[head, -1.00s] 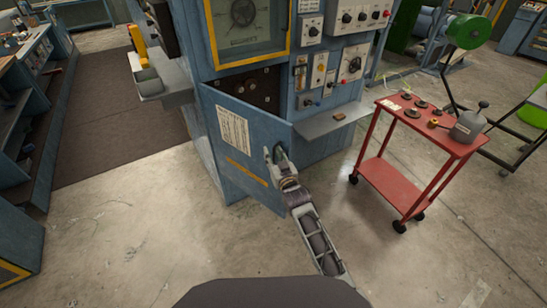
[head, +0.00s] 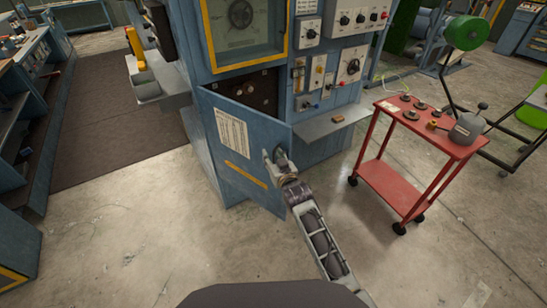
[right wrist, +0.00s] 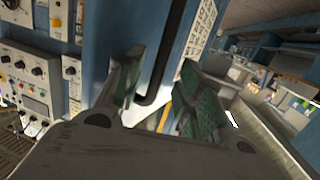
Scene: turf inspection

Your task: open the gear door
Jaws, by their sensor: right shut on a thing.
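The gear door (head: 237,160) is a blue panel low on the front of the blue machine, with a white label and a yellow strip. It stands partly open, swung out on its left side's hinge, and a dark recess with round parts (head: 258,92) shows above and behind it. My right gripper (head: 275,159) is at the door's free right edge, shut on its handle. In the right wrist view, the dark bar handle (right wrist: 170,50) lies between the green-padded fingers. My left gripper is not in view.
A grey shelf (head: 330,124) juts from the machine, right of the door. A red cart (head: 440,137) with small parts stands further right. A grey tray (head: 155,85) is at the left. The concrete floor before the door is clear.

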